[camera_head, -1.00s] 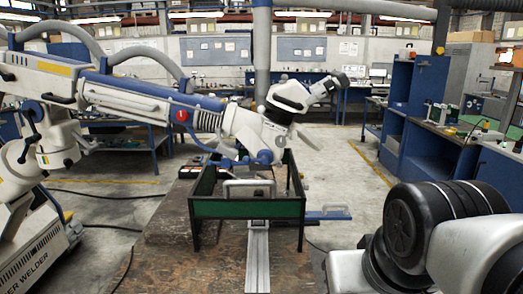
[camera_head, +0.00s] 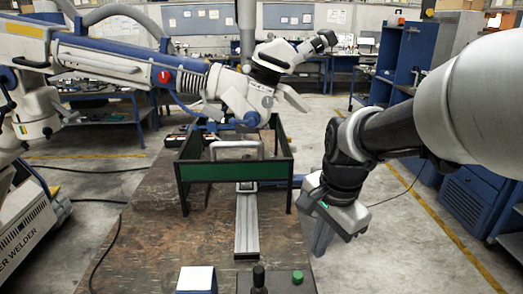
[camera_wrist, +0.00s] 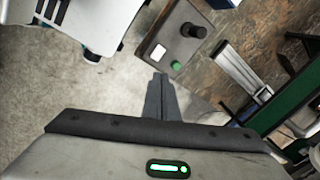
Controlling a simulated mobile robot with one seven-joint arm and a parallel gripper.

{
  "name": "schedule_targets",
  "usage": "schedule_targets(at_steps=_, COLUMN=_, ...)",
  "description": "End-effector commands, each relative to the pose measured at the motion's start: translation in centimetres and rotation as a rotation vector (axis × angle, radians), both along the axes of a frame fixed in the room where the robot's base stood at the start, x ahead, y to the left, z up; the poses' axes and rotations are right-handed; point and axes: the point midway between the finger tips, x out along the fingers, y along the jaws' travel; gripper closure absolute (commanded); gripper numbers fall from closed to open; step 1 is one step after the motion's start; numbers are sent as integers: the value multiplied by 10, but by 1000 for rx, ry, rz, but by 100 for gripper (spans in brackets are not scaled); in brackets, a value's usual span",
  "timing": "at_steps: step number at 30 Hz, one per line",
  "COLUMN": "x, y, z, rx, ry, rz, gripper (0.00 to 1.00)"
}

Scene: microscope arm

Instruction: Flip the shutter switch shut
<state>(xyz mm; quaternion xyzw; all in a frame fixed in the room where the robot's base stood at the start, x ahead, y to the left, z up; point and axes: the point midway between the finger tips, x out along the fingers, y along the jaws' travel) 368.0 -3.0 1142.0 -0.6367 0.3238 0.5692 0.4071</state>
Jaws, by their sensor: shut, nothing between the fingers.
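My gripper (camera_head: 321,245) points down to the right of the workbench, in front of the green frame. Its fingers are shut and empty; they also show in the wrist view (camera_wrist: 160,82). Beyond the fingertips in the wrist view is a grey control box (camera_wrist: 184,42) with a black knob (camera_wrist: 193,30), a green button (camera_wrist: 177,66) and a pale square (camera_wrist: 158,53). In the head view a control box with a black knob (camera_head: 258,279) and green button (camera_head: 298,277) is cut off at the bottom edge. I cannot tell which part is the shutter switch or its position.
A green-sided open frame (camera_head: 235,169) with a grey handle (camera_head: 236,146) stands on the worn bench. A metal rail (camera_head: 246,225) runs toward me. A large white-and-blue arm (camera_head: 130,67) reaches over from the left. Bare floor (camera_head: 385,255) lies to the right.

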Motion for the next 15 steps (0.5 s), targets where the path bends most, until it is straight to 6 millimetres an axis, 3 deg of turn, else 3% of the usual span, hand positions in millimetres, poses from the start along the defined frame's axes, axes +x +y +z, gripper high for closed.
schedule_targets(at_steps=1, x=8, y=-1, z=-21, rx=3, ry=41, rz=-89, gripper=100)
schedule_targets(at_steps=6, x=26, y=-5, z=-57, rx=-5, ry=120, rz=-342, gripper=100)
schedule_targets(at_steps=10, x=33, y=-7, z=-71, rx=-14, ry=146, rz=-447, gripper=100)
schedule_targets(at_steps=15, x=35, y=-8, z=-75, rx=-17, ry=154, rz=-484, gripper=100)
